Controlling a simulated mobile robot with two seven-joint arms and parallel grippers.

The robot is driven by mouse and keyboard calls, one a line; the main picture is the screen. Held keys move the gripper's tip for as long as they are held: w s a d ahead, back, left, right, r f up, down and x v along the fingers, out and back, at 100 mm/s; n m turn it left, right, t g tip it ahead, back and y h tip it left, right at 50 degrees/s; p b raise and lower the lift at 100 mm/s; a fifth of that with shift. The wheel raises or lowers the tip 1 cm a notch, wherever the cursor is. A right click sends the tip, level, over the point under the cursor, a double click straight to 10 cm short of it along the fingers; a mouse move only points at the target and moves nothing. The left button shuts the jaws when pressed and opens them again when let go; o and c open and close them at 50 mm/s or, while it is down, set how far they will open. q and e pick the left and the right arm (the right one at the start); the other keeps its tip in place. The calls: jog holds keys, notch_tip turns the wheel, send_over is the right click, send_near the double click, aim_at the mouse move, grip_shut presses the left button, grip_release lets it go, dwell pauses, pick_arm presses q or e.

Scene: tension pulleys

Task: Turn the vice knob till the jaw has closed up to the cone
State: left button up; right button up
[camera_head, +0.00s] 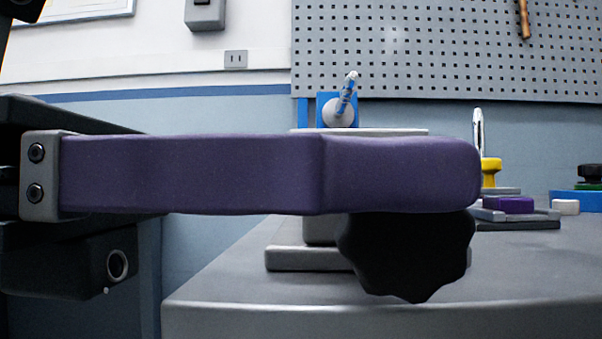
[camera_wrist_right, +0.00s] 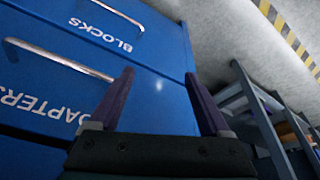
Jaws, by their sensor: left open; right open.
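The black lobed vice knob (camera_head: 406,258) shows below the purple finger of my left gripper (camera_head: 465,175) in the head view. That finger crosses in front of the knob and hides its upper part. Only the near finger shows; the gripper is open, and I cannot tell whether it touches the knob. The vice (camera_head: 290,258) shows as a grey base and a flat top edge behind the finger. Its jaw and the cone are hidden or cannot be made out. My right gripper (camera_wrist_right: 158,73) is open and empty in the right wrist view, its two purple fingers apart.
Blue drawers (camera_wrist_right: 160,85) marked BLOCKS face my right gripper, beside a dark frame (camera_wrist_right: 262,105). On the grey bench (camera_head: 520,270), a yellow piece (camera_head: 490,171) and a purple piece (camera_head: 509,204) stand at right. A blue bracket (camera_head: 325,108) stands behind the vice. The bench's front right is clear.

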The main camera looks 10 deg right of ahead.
pick_arm(q)
jog(key=shift+x, duration=1.1)
jog(key=shift+c, duration=0.2)
grip_shut()
